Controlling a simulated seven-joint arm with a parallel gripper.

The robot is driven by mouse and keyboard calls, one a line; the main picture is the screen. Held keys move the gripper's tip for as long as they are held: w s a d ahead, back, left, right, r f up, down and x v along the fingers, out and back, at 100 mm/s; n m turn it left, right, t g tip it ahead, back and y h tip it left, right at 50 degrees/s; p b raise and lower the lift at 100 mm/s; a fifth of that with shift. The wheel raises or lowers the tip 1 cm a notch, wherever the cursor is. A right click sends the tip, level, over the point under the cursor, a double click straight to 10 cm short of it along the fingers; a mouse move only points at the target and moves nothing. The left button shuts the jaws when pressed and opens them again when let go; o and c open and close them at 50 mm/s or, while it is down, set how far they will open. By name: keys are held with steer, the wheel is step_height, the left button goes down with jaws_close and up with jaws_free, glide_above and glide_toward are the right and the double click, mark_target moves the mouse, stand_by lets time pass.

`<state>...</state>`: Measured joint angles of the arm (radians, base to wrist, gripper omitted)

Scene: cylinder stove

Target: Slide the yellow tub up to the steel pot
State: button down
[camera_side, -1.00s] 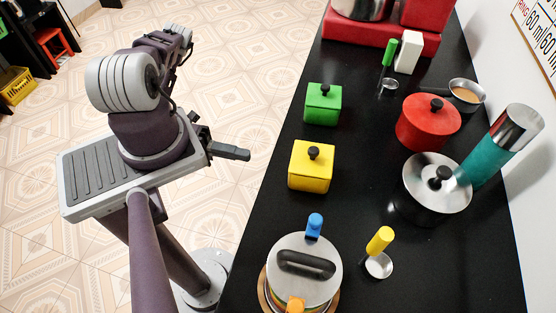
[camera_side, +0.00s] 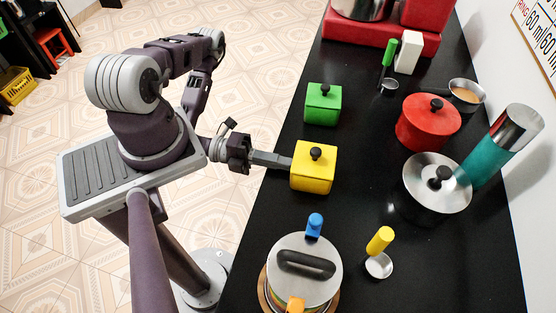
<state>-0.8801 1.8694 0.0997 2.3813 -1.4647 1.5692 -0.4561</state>
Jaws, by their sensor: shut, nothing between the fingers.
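The yellow tub (camera_side: 313,178) is a square box with a black knob on its lid. It stands upright near the left edge of the black counter. My gripper (camera_side: 288,162) is shut and empty, with its fingertips at the tub's left side, apparently touching it. The steel pot (camera_side: 437,185), round with a shiny lid and black knob, stands to the right of the tub. A stretch of bare counter lies between the two.
A green tub (camera_side: 323,104) stands behind the yellow one and a red pot (camera_side: 427,124) behind the steel pot. A lidded pot (camera_side: 300,262) and a yellow-handled scoop (camera_side: 379,252) are in front. A teal cylinder (camera_side: 490,157) stands beside the steel pot.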

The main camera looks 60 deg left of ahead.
steer(key=x, duration=0.2)
steer(key=shift+w+d, duration=0.25)
steer(key=shift+d, duration=0.05)
steer(key=shift+s+a, duration=0.1)
